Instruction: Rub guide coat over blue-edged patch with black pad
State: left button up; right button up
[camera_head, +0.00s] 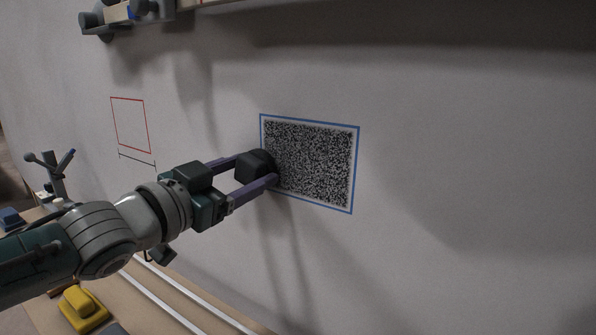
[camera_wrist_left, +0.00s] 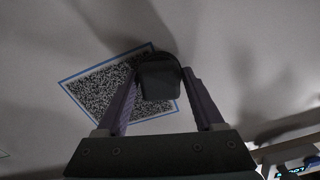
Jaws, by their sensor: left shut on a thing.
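The blue-edged patch (camera_head: 310,165) is on the pale hull wall and is filled with dark speckled guide coat. It also shows in the left wrist view (camera_wrist_left: 98,90). My left gripper (camera_head: 262,169) is shut on the black pad (camera_head: 254,165), which also shows between the fingers in the left wrist view (camera_wrist_left: 158,77). The pad is at the left edge of the patch, over part of its blue line. I cannot tell whether it touches the wall. The speckle looks dense across the visible patch. My right gripper is not in view.
A red-outlined square (camera_head: 130,125) is on the wall to the left, with a dark dimension line under it. A bench (camera_head: 165,300) below holds a yellow block (camera_head: 82,308) and pale rails. A shelf (camera_head: 190,5) with tools is at the top. The wall right of the patch is clear.

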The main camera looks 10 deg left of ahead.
pick_arm(q)
jog(key=shift+s+a+p, duration=0.2)
jog(key=shift+s+p, duration=0.35)
jog(key=shift+r, duration=0.1)
jog(key=shift+s+a+p, duration=0.1)
jog(key=shift+s+p, duration=0.2)
jog(key=shift+p, duration=0.1)
jog(key=p+v, duration=0.2)
jog(key=v, duration=0.1)
jog(key=shift+s+r+p, duration=0.1)
jog(key=shift+s+p, duration=0.05)
jog(key=shift+p, duration=0.15)
jog(key=shift+s+a, duration=0.2)
jog(key=shift+s, duration=0.3)
